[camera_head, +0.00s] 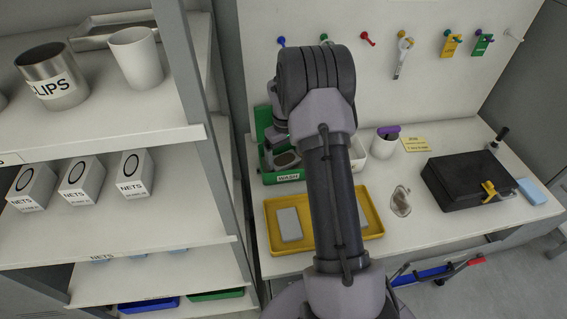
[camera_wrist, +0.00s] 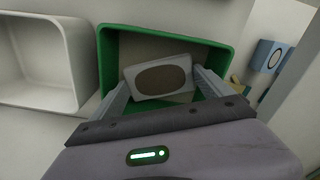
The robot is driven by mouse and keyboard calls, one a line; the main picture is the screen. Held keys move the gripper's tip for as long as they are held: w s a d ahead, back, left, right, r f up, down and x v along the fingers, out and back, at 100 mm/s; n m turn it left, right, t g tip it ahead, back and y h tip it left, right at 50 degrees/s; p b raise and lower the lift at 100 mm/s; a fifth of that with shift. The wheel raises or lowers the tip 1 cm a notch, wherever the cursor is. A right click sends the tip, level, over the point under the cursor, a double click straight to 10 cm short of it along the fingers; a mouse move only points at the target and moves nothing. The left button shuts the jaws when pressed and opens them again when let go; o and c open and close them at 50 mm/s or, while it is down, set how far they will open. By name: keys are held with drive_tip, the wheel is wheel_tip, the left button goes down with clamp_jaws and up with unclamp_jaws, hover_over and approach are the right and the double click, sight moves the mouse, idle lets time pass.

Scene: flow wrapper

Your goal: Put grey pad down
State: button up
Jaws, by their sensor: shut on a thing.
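A light grey pad with a dark oval on its face (camera_wrist: 158,77) is between the two fingers of my gripper (camera_wrist: 163,90) in the wrist view. My gripper is shut on it. The pad is over or inside the green bin (camera_wrist: 165,34); I cannot tell whether it touches the floor of the bin. In the head view the green bin (camera_head: 263,122) stands at the back left of the bench, with the pad (camera_head: 287,160) at its front part. My arm hides part of the bin.
A yellow tray (camera_head: 277,247) with grey pads (camera_head: 289,223) lies in front of the bin, partly behind my arm. A white bin (camera_head: 358,155) stands right of the green bin. A black case (camera_head: 465,180) is further right. A shelf post (camera_head: 205,100) stands close on the left.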

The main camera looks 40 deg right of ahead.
sight(284, 159)
drive_tip(key=shift+f, duration=0.85)
drive_tip(key=shift+f, duration=0.2)
drive_tip(key=o, duration=1.1)
drive_tip(key=shift+c, duration=0.2)
wheel_tip(284, 159, up, 12)
drive_tip(key=p, duration=0.4)
drive_tip(key=shift+r, duration=0.2)
